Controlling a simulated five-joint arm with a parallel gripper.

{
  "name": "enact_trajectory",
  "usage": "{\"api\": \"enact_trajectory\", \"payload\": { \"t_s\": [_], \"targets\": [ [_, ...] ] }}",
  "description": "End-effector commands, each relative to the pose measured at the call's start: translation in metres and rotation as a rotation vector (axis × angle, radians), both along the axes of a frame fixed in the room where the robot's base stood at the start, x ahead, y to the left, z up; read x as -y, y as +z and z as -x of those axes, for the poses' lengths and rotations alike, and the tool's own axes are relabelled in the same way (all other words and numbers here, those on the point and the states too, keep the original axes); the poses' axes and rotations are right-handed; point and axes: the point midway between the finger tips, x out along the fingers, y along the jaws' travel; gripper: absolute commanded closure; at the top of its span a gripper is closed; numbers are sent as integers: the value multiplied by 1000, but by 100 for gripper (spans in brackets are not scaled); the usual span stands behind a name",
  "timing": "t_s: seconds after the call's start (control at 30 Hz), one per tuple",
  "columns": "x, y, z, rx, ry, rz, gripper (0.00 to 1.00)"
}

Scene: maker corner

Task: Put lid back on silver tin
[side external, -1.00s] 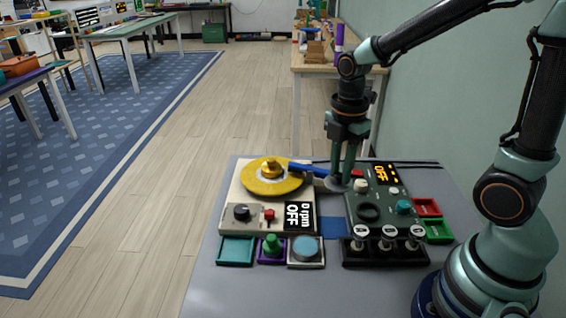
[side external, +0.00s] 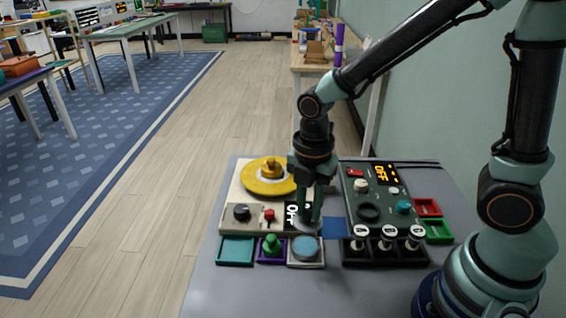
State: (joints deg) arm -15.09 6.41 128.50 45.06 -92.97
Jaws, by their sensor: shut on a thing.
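My gripper (side external: 309,212) points down and is shut on a grey disc-shaped lid (side external: 306,225). The lid is in front of the small display of the turntable unit, near its right front corner. Just in front of and below it, a round thing with a pale blue top (side external: 306,246) sits in a square grey tray (side external: 318,264). It may be the silver tin, but I cannot tell for sure. The lid looks apart from it. The fingers hide part of the lid and the display.
A turntable unit with a yellow disc (side external: 266,186) stands behind left. A teal tray (side external: 236,251) and a purple tray with a green knobbed piece (side external: 270,247) are left. At right are a green control box (side external: 385,186), a black rack of white-topped pieces (side external: 386,256), and red and green trays (side external: 438,231).

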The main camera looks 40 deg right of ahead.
Motion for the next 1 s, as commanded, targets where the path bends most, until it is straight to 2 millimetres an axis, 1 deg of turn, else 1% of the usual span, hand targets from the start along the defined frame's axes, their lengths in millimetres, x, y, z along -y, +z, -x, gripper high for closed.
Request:
{"api": "enact_trajectory", "payload": {
  "t_s": [0.17,0.7,1.0],
  "targets": [
    [-2,-10,1,-2,7,1,100],
    [-1,-55,1,-2,5,1,100],
    [-1,-65,1,0,5,0,100]
  ]
}}
